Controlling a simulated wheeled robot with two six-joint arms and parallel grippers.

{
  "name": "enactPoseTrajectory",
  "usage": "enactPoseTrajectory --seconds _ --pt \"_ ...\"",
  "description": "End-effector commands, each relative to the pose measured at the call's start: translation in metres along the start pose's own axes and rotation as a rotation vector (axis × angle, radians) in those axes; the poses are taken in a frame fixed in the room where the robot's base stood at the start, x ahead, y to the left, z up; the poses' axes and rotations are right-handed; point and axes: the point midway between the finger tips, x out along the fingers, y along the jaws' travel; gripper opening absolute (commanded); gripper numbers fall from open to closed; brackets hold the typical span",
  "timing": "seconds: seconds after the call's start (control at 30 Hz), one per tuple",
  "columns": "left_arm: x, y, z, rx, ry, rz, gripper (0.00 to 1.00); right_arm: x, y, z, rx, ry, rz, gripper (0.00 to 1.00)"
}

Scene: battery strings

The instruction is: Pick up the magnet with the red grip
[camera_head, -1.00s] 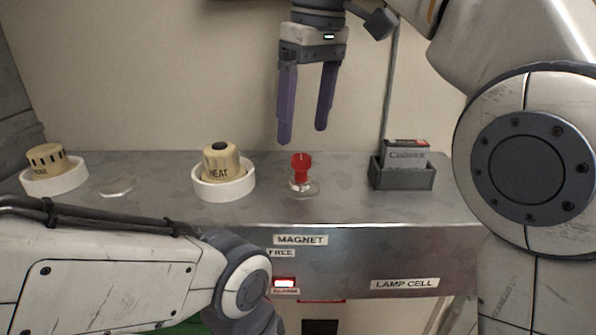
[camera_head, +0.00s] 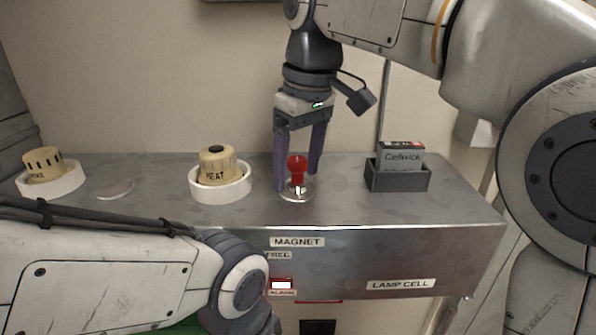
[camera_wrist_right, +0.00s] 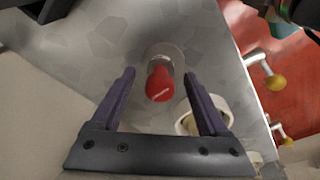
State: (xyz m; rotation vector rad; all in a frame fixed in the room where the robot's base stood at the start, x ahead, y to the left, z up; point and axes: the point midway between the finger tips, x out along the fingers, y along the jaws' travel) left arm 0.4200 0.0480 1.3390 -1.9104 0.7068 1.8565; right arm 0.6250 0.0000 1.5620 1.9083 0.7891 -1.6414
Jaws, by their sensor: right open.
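The magnet with the red grip (camera_head: 297,168) stands upright on a round clear disc on the metal shelf, above the MAGNET label. My right gripper (camera_head: 297,186) has come down at it, with one purple finger on the left of the red grip and the other just behind on its right. In the right wrist view the red grip (camera_wrist_right: 160,84) shows between the two open fingers (camera_wrist_right: 162,86), with gaps on both sides. The gripper is open and holds nothing. My left arm crosses the lower left of the head view; its gripper is not visible.
A Cellwick box (camera_head: 401,157) stands in a grey holder (camera_head: 398,180) on the right.

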Motion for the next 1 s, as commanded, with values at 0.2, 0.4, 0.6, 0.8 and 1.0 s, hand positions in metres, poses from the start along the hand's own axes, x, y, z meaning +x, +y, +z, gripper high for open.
enactPoseTrajectory --seconds 0.2,0.4,0.6,0.8,1.0 --pt "0.000 0.000 0.000 0.000 0.000 0.000 0.50 0.000 0.000 0.000 0.000 0.000 0.000 0.32" --pt "0.000 0.000 0.000 0.000 0.000 0.000 0.50 -0.001 0.000 0.000 0.000 0.000 0.000 0.00" --pt "0.000 0.000 0.000 0.000 0.000 0.000 0.50 -0.001 0.000 0.000 0.000 0.000 0.000 0.00" --pt "0.003 0.000 0.000 0.000 0.000 0.000 0.50 -0.010 0.000 -0.002 0.000 0.002 0.001 0.00" --pt "0.006 -0.001 0.000 0.000 0.000 0.000 0.50 -0.034 0.000 -0.007 0.000 0.004 0.001 0.00"
